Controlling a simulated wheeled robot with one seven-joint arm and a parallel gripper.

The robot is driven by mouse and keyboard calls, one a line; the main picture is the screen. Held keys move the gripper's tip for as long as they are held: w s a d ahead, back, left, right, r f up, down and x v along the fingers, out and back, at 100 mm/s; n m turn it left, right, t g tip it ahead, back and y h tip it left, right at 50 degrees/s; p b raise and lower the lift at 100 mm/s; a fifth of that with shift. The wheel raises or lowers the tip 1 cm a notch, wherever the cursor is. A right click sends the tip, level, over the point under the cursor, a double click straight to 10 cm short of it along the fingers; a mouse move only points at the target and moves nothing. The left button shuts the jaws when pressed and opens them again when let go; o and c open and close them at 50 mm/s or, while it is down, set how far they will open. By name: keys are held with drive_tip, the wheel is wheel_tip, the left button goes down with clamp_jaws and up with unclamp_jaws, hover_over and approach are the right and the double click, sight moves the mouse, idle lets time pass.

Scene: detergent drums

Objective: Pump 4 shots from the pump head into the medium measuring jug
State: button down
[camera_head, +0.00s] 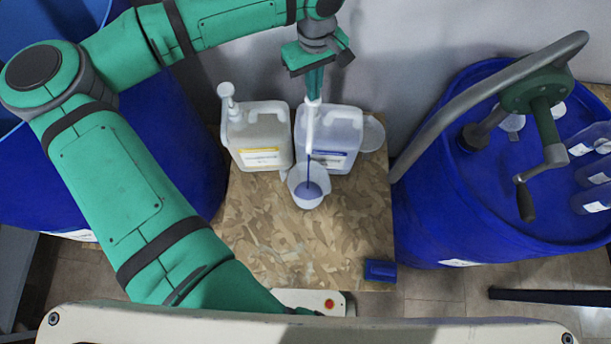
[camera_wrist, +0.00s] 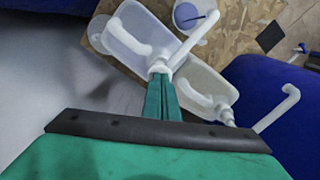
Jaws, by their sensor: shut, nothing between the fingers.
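My gripper (camera_head: 314,97) points down, its fingers shut together with nothing between them. The fingertips touch or nearly touch the top of the white pump head (camera_head: 311,108) on the blue-labelled canister (camera_head: 343,135). The wrist view shows the closed fingers (camera_wrist: 161,82) over the same pump head (camera_wrist: 158,68). A white measuring jug (camera_head: 301,197) stands upright in front of this canister, under the pump spout. Blue liquid shows in the jug, and a thin blue stream runs from the spout into it. The jug also appears in the wrist view (camera_wrist: 184,31).
A yellow-labelled canister (camera_head: 262,157) with its own pump stands just left. A blue drum (camera_head: 470,195) with a hand-crank pump and clear containers stands right. Another blue drum (camera_head: 185,135) is left. The board tabletop (camera_head: 300,245) is clear in front, except a small blue object (camera_head: 380,270).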

drive_tip(key=shift+r, duration=2.55)
drive_tip(key=shift+f, duration=0.15)
drive_tip(key=shift+f, duration=2.5)
drive_tip(key=shift+r, duration=2.6)
